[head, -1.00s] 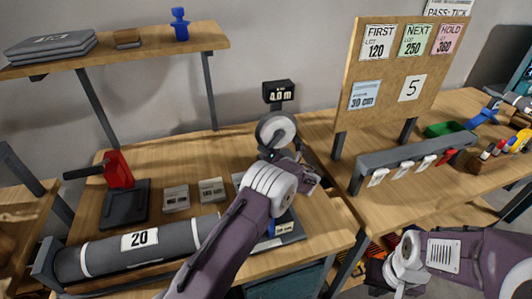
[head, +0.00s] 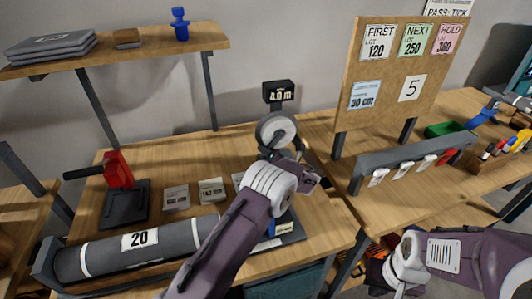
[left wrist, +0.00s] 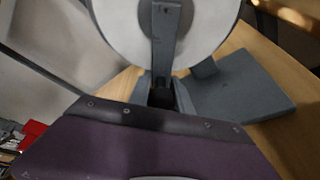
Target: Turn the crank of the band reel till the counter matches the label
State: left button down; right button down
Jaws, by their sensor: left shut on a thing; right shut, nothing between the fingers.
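The band reel (head: 277,130) is a white disc in a grey stand on the left bench; its disc also shows large in the left wrist view (left wrist: 205,30). The black counter (head: 278,92) above it reads 4.0 m. My right gripper (head: 378,285) hangs low at the bottom, away from the reel, shut and empty.
A grey roll marked 20 (head: 140,247) lies along the bench front. A red-handled tool (head: 118,170) stands at the left, beside small label cards (head: 211,190). A notice board (head: 400,75) and grey rack (head: 415,155) stand on the right bench.

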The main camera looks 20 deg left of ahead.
pick_arm(q)
jog(key=r+m+p, duration=0.1)
jog(key=a+m+p, duration=0.1)
jog(key=p, duration=0.1)
jog(key=shift+s+r+y, duration=0.4)
jog(key=shift+s+a+r+m+y+p, duration=0.3)
jog(key=shift+r+m+p, duration=0.3)
jog(key=shift+m, duration=0.35)
jog(key=shift+s+a+r+m+y+p, duration=0.1)
jog(key=shift+a+r+m+y+p, duration=0.1)
jog(key=shift+r+m+y+p, duration=0.55)
jog(key=shift+f+m+h, duration=0.2)
jog(key=shift+m+h, duration=0.1)
jog(key=shift+h, duration=0.05)
jog(key=c, duration=1.2)
grip_release()
jog(key=shift+r, duration=0.1)
jog(key=shift+o, duration=0.2)
